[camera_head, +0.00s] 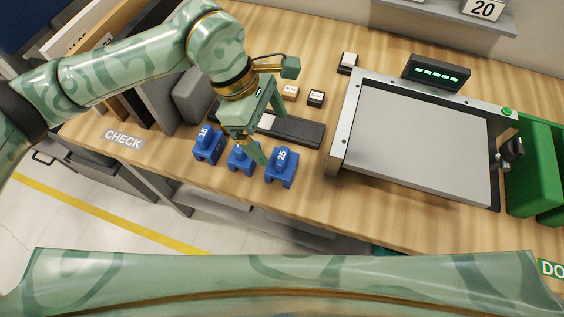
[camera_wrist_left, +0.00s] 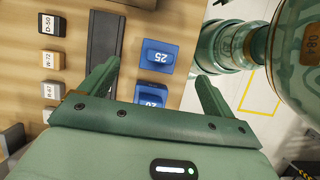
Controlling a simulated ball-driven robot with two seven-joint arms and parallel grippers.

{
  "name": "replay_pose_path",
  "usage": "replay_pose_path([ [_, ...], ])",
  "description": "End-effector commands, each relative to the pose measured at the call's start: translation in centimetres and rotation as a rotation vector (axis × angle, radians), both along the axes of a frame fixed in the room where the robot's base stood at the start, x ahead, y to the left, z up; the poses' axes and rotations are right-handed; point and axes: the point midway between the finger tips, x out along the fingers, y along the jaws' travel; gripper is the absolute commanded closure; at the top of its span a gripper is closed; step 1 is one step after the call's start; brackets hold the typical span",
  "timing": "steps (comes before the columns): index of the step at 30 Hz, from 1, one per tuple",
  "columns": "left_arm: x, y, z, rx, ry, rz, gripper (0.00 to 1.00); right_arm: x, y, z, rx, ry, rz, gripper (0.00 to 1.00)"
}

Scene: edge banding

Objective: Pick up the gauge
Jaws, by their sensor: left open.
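Three blue gauge blocks stand in a row near the table's front edge. The left one (camera_head: 208,145) is marked 15 and the right one (camera_head: 281,168) is marked 25. The middle block (camera_head: 240,159) is partly hidden by my left gripper (camera_head: 271,137). In the left wrist view, the block marked 25 (camera_wrist_left: 157,57) and the block marked 20 (camera_wrist_left: 152,95) show between the spread fingers of my left gripper (camera_wrist_left: 157,72). The gripper is open and empty, over the row; I cannot tell whether a finger touches a block. My right gripper is not in view.
A dark strip (camera_head: 300,132) lies behind the blocks. Small labelled blocks (camera_head: 316,98) stand farther back. A grey panel (camera_head: 420,140) in a metal frame fills the right, with a green bin (camera_head: 535,165) beyond. A card (camera_head: 484,10) reads 20.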

Motion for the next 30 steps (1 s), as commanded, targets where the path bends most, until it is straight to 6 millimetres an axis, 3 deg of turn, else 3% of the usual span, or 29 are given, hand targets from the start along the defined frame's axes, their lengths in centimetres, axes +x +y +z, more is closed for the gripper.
replay_pose_path([
  [6, -0.6, -1.7, -4.3, -0.003, 0.004, 0.0, 0.11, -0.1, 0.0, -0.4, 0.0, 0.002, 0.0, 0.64],
  [13, -0.8, -2.2, -6.2, -0.004, 0.004, 0.001, 0.11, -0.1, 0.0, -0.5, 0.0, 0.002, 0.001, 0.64],
  [21, -1.3, -3.0, -10.2, -0.004, 0.004, 0.0, 0.11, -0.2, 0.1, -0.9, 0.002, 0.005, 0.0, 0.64],
  [29, -1.3, -3.1, -10.5, -0.004, 0.0, 0.0, 0.11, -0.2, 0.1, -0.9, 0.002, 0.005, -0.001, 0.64],
  [30, -1.3, -3.1, -10.5, -0.004, 0.001, 0.0, 0.16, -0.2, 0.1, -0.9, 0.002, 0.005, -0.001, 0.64],
])
